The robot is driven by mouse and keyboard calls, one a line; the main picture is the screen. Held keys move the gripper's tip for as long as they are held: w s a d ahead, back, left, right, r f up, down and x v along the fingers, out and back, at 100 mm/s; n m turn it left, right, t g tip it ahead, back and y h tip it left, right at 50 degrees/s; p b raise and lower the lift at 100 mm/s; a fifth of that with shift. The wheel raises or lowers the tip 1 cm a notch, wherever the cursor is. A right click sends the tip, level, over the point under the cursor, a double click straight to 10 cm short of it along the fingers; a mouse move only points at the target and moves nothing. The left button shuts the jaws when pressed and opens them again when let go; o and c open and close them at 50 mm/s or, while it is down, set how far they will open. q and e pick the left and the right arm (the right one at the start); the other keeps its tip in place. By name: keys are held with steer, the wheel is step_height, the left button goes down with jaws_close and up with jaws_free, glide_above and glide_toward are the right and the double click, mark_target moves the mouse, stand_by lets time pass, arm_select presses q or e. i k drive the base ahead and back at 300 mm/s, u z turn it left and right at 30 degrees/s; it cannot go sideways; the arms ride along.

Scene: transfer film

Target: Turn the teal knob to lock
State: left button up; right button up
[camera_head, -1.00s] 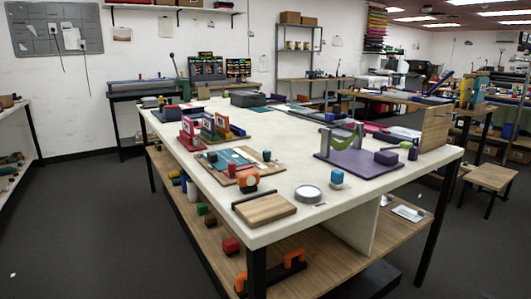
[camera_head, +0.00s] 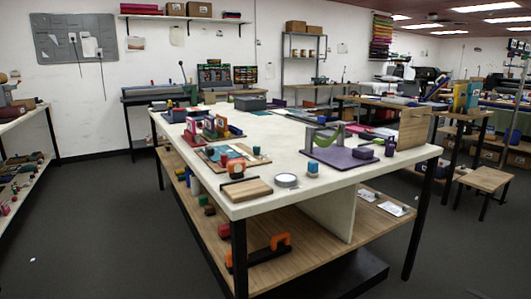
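No knob can be told for certain at this size. Small teal pieces stand on a low board (camera_head: 246,163) near the table's front left; one teal block (camera_head: 257,150) is at its right end. A blue-teal block with a pale base (camera_head: 313,168) stands alone near the front edge. An orange round piece (camera_head: 236,165) stands at the board's front. All of these rest on the large white-topped table (camera_head: 290,203). Neither of my grippers is in view.
A wooden block (camera_head: 246,189) and a round pale dish (camera_head: 286,181) lie near the front corner. A purple base with a green curved piece (camera_head: 340,158) is to the right. A wooden stool (camera_head: 484,180) stands right.

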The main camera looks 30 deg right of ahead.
mark_target(257, 148)
steer(key=u, duration=0.65)
steer(key=i, duration=1.7)
steer(key=z, duration=0.55)
